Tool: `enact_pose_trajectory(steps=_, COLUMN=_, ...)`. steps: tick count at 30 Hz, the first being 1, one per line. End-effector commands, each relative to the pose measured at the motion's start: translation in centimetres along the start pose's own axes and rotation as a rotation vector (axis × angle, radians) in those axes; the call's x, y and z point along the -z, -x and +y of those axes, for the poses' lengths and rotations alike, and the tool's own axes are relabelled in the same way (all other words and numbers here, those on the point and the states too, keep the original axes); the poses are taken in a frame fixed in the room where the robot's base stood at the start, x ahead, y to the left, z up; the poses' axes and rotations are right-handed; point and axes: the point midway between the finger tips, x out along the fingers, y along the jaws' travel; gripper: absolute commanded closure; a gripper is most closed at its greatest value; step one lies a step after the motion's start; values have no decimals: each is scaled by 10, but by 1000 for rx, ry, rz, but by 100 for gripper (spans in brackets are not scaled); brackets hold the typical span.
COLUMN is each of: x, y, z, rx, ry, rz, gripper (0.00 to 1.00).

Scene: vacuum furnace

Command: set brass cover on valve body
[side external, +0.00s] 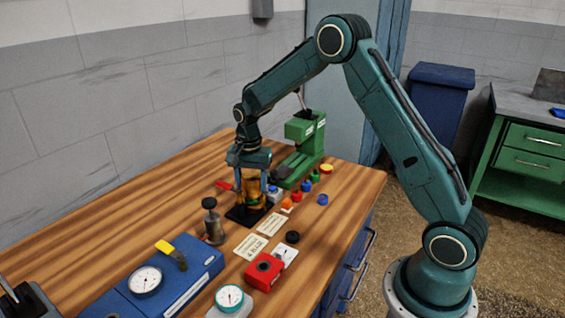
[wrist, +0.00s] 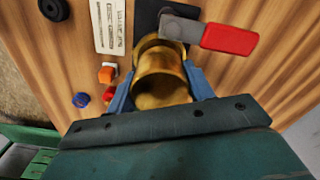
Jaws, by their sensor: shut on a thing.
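The brass cover (wrist: 162,82) is a hollow brass cylinder between the two blue fingers of my gripper (wrist: 160,92) in the wrist view. My gripper is shut on it. Just beyond it in the wrist view is a second brass part with a rounded rim (wrist: 149,42), which looks like the valve body, by a black base plate (wrist: 147,18). In the side view my gripper (side external: 250,172) points down over the black plate (side external: 243,217), with brass showing between the fingers. The fingers partly hide the brass parts, so I cannot tell whether cover and body touch.
A grey lever with a red handle (wrist: 229,39) lies close beside the brass parts. A green press (side external: 302,150) stands behind, with several small coloured knobs near it. A dark-topped plunger (side external: 213,222), blue gauge box (side external: 180,278) and red box (side external: 263,270) stand toward the front.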

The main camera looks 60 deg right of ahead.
Motion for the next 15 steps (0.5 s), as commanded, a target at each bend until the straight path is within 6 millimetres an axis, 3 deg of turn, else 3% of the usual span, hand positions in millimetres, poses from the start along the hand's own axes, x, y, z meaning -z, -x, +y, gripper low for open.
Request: enact_pose_trajectory(steps=15, x=0, y=-8, z=0, rx=0, ry=0, rz=0, gripper=76)
